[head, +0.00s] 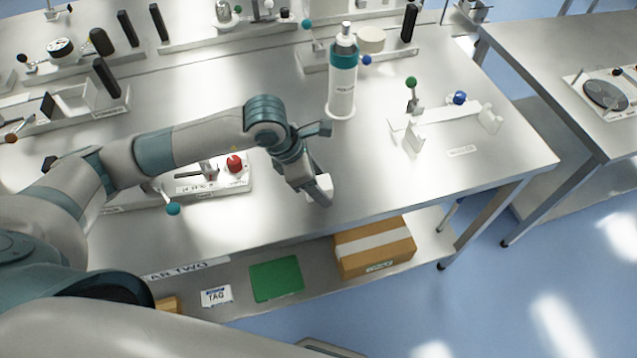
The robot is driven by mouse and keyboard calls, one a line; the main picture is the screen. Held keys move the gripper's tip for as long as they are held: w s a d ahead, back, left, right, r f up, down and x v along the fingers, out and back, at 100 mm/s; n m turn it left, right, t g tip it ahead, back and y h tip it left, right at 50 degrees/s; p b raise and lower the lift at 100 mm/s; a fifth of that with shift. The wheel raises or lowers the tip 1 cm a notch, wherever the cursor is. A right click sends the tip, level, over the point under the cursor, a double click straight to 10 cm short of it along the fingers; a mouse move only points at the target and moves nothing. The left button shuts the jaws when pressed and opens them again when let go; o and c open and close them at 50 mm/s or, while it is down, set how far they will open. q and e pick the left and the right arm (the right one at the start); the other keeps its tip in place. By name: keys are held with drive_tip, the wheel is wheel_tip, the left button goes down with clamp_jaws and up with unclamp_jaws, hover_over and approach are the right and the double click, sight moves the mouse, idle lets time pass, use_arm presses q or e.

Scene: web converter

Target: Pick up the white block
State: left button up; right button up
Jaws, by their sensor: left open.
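A small white block (323,185) is on the metal table near its front edge. My left gripper (318,193) is over it, pointing down, with its fingers at the block. The fingers partly cover the block, and I cannot tell whether they touch it. The left gripper is open. My right gripper is not in the head view.
A white and teal bottle (342,85) stands behind the gripper. A fixture with a red knob (234,163) is left of it, and a white bracket fixture (440,122) is at the right. A cardboard box (373,249) and a green sheet (277,279) lie on the lower shelf.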

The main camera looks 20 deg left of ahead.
sight(326, 181)
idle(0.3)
use_arm(q)
drive_tip(key=c, duration=1.2)
drive_tip(key=shift+r, duration=0.45)
wheel_tip(326, 181, up, 4)
drive_tip(key=shift+f+p, duration=0.2)
drive_tip(key=shift+p, duration=0.7)
drive_tip(key=s+d+r+p, duration=0.1)
drive_tip(key=s+d+r, duration=0.1)
drive_tip(key=d, duration=0.1)
drive_tip(key=s+d+r+p, duration=0.1)
drive_tip(key=d+r, duration=0.1)
drive_tip(key=d, duration=0.2)
drive_tip(key=s+d+r+p, duration=0.1)
drive_tip(key=s+d+r, duration=0.1)
drive_tip(key=d, duration=0.1)
drive_tip(key=shift+s+d+r, duration=0.2)
drive_tip(key=shift+s+r, duration=0.05)
drive_tip(key=shift+s, duration=0.05)
